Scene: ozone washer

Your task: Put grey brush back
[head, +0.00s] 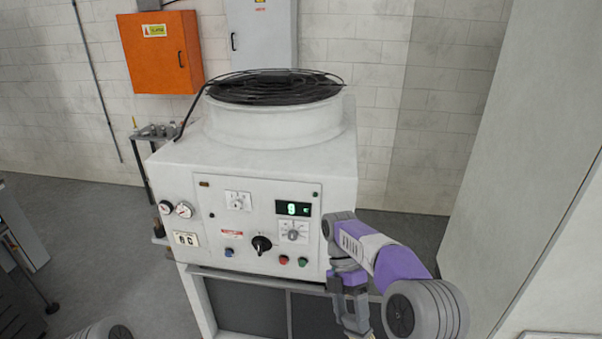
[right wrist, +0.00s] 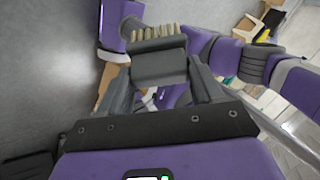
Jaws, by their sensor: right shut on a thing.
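The grey brush (right wrist: 160,67) shows in the right wrist view as a dark grey block with a row of pale bristles along its far edge. My right gripper (right wrist: 161,82) is shut on it, one finger on each side of the block. In the head view my right gripper (head: 352,312) points down in front of the lower right of the white machine (head: 330,170). I cannot make out the brush clearly there. My left gripper is out of view.
The machine's front panel has a black knob (head: 261,244), small buttons and a green display (head: 293,209). A small side table (head: 160,136) with metal items stands behind left. An orange cabinet (head: 160,52) hangs on the wall. A large pale panel (head: 520,150) rises at right.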

